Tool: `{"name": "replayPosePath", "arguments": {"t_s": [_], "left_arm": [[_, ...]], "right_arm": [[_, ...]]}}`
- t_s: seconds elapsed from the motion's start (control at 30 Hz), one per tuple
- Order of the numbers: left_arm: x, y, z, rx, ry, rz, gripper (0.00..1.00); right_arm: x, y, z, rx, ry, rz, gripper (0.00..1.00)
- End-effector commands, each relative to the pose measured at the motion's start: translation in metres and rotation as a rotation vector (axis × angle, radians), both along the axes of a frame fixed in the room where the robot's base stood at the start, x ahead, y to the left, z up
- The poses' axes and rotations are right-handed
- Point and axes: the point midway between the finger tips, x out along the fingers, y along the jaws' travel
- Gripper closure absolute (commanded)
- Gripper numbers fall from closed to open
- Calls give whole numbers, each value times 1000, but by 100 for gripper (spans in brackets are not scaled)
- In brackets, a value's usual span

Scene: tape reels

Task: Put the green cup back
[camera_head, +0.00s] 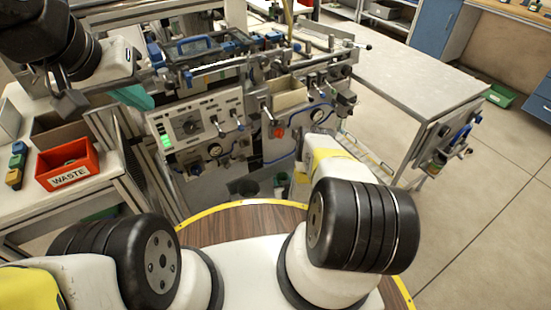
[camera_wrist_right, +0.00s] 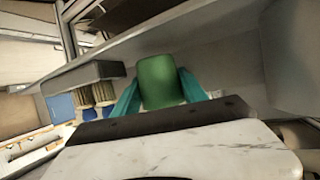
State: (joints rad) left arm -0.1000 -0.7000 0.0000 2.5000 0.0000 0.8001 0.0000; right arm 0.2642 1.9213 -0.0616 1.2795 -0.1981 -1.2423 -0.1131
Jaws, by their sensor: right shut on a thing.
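The green cup (camera_wrist_right: 160,82) is in the right wrist view, between the two teal fingers of my right gripper (camera_wrist_right: 161,92). The fingers touch its sides and are shut on it. My left gripper (camera_head: 135,97) shows at the upper left as a teal finger part below the white wrist, over the left bench. Its opening is hidden.
The machine (camera_head: 195,125) with knobs and gauges stands ahead. A red WASTE bin (camera_head: 68,165) sits on the left bench. A grey table (camera_head: 420,85) stands at right, with open floor beside it. A grey box (camera_wrist_right: 80,78) and blue containers (camera_wrist_right: 60,107) are left of the cup.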

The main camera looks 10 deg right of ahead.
Motion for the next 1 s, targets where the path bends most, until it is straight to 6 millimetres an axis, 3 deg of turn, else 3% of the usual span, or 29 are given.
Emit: {"name": "replayPosePath", "arguments": {"t_s": [0.13,0.5,0.53,0.63,1.0], "left_arm": [[0,0,0,0,0,0,100],[0,0,0,0,0,0,100],[0,0,0,0,0,0,100],[0,0,0,0,0,0,100],[0,0,0,0,0,0,100]], "right_arm": [[1,0,-12,-1,-5,-1,95],[1,-1,-15,-1,-4,-1,95],[1,-1,-16,-1,-4,-1,48],[1,-1,-15,-1,-4,-1,29],[2,-1,-13,-1,-4,-1,28]]}}
